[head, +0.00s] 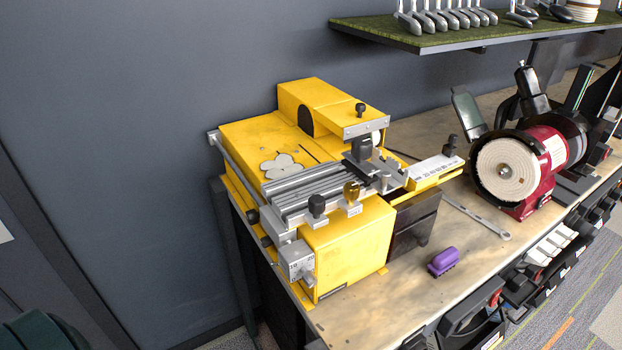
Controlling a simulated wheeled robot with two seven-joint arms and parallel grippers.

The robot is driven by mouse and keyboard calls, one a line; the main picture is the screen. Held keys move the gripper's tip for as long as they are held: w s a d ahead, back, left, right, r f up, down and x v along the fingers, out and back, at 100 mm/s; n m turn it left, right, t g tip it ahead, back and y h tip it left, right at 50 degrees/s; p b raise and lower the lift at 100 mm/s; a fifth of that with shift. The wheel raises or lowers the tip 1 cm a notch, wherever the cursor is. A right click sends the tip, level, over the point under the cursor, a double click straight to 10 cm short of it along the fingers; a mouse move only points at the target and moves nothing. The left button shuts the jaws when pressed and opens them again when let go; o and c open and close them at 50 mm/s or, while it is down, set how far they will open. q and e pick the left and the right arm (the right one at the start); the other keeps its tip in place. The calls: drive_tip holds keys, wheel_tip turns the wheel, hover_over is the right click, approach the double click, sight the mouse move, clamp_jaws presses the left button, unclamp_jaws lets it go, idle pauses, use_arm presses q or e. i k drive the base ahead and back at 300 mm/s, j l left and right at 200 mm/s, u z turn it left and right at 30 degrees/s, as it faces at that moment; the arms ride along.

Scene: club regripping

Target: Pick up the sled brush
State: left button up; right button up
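A small purple brush (443,261), which looks like the sled brush, lies on the worn wooden workbench (478,262) near its front edge in the head view. Its purple body is on top and a darker underside faces the bench. It stands apart from other things, to the right of the yellow machine. Neither of my grippers shows in the head view.
A yellow machine (345,245) with a sliding metal bed fills the bench's left end. A red bench grinder (545,165) with a pale wheel stands at the right. A metal wrench (478,217) lies behind the brush. A green-topped shelf (450,38) holds club heads above. Bins hang below the front edge.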

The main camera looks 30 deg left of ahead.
sight(447, 259)
drive_tip(key=i+l, duration=0.1)
drive_tip(key=l, duration=0.8)
drive_tip(key=i+l, duration=0.15)
drive_tip(key=l, duration=0.3)
drive_tip(key=i+l, duration=0.1)
drive_tip(key=l, duration=0.4)
drive_tip(key=u, duration=1.75)
